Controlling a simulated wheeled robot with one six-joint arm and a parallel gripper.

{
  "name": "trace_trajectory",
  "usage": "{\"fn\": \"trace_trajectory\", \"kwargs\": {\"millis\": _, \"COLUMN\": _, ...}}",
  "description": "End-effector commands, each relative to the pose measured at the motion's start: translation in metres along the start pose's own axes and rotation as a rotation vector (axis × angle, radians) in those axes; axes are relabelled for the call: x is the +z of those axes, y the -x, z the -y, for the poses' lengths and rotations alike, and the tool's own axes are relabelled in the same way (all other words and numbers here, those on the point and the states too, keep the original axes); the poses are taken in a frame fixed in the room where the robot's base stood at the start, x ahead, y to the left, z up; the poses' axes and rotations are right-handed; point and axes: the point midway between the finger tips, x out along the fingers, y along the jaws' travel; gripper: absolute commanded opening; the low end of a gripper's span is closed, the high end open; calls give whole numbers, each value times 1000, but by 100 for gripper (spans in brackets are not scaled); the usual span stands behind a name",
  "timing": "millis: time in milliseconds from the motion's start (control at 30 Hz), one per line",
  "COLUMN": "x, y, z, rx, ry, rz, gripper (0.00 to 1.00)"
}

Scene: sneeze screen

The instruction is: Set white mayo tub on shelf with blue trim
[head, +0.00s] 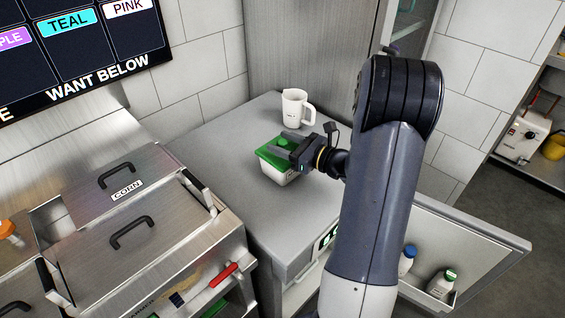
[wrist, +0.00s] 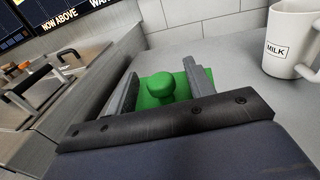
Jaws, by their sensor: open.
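A white tub with a green lid (head: 277,172) sits on the grey counter; I cannot read its label, so I cannot tell whether it is the mayo tub. My gripper (head: 284,147) is open over the lid. In the wrist view, the green lid (wrist: 185,93) and its round knob (wrist: 160,86) show between the two spread fingers of my gripper (wrist: 161,70). I cannot tell whether the fingers touch the knob. The tub's body is hidden in the wrist view. I cannot make out a shelf with blue trim.
A white milk jug (head: 295,108) stands behind the tub, at right in the wrist view (wrist: 290,45). Steel bins with a corn lid (head: 125,188) stand left. The counter's front (head: 265,225) is clear.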

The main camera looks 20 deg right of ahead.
Motion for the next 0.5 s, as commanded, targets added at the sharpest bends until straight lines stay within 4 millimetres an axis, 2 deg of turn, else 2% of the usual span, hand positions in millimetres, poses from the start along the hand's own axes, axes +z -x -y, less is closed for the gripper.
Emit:
{"fn": "trace_trajectory", "kwargs": {"millis": 267, "x": 0, "y": -4, "z": 0, "rx": 0, "ry": 0, "rz": -1, "gripper": 50}}
{"fn": "trace_trajectory", "kwargs": {"millis": 500, "x": 0, "y": -4, "z": 0, "rx": 0, "ry": 1, "rz": -1, "gripper": 32}}
